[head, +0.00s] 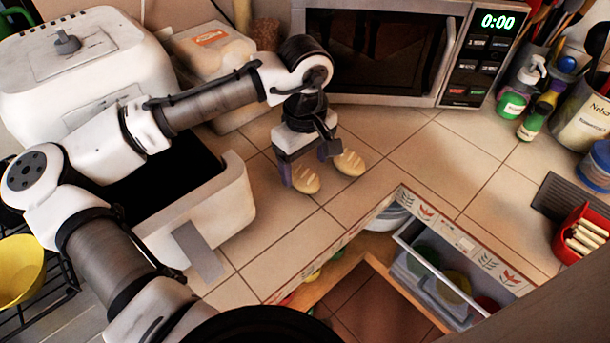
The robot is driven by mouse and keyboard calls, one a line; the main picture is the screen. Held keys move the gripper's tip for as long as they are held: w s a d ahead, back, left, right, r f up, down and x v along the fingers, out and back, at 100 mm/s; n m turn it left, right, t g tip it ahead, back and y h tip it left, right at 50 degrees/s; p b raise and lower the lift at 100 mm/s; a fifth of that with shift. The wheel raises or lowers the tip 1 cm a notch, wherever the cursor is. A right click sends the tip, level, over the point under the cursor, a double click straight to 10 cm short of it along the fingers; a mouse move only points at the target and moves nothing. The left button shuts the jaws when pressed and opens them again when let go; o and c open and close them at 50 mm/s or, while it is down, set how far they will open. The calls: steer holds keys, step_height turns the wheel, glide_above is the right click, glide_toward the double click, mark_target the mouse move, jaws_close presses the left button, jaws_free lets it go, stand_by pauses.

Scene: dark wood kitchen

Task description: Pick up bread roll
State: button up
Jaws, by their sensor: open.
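Two light brown bread rolls lie side by side on the tiled counter in front of the microwave. The left bread roll (307,181) is partly covered at its back by my gripper. The right bread roll (350,163) is mostly in view, just beyond the right finger. My gripper (307,167) points down over the rolls with its jaws apart and nothing held. Its left finger shows beside the left roll's left side, and its right finger shows between the two rolls. I cannot tell how low the fingertips are.
A microwave (385,50) stands behind the rolls. A white bread machine (85,65) and an open white container (235,190) stand at left. An open drawer (400,238) is below the counter edge. Utensil pots and bottles crowd the right. Tiles right of the rolls are clear.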

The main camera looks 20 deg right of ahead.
mark_target(304, 173)
steer(key=shift+f, duration=1.35)
steer(key=c, duration=1.1)
steer(key=shift+o, duration=0.2)
steer(key=shift+r, duration=0.1)
step_height(304, 173, up, 20)
steer(key=b, duration=0.1)
